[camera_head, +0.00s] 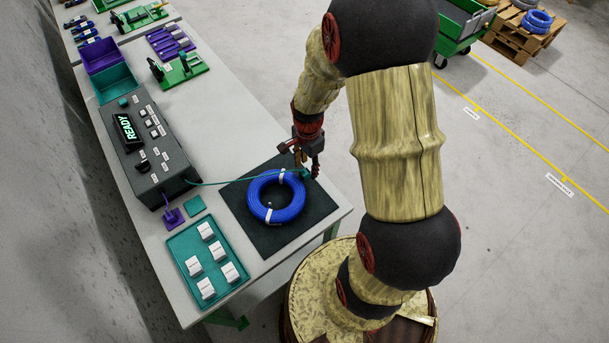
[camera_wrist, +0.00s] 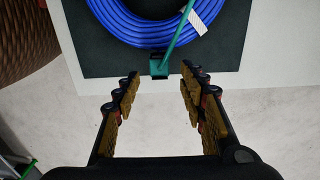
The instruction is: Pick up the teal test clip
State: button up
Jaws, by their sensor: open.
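The teal test clip (camera_wrist: 158,69) lies at the edge of the dark mat (camera_wrist: 90,62), beside the blue cable coil (camera_wrist: 140,32). A teal lead runs from it across the coil. In the head view the clip (camera_head: 305,173) shows at the coil's upper right, partly hidden by my gripper (camera_head: 307,163). In the wrist view my gripper (camera_wrist: 159,76) is open, with the clip in line with the gap between its fingertips. Nothing is held. I cannot tell how far above the clip the fingers are.
The lead runs to a dark tester box (camera_head: 145,145) reading READY. A purple clip (camera_head: 173,216) lies near it. A teal tray (camera_head: 200,292) of white blocks stands at the front. Teal and purple bins (camera_head: 116,82) and green fixtures (camera_head: 180,70) stand farther back.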

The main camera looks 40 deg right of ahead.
notch_tip(320, 180, down, 2)
jog(key=shift+f, duration=0.1)
jog(key=shift+c, duration=0.4)
jog(key=c, duration=0.7)
jog(key=shift+c, duration=0.7)
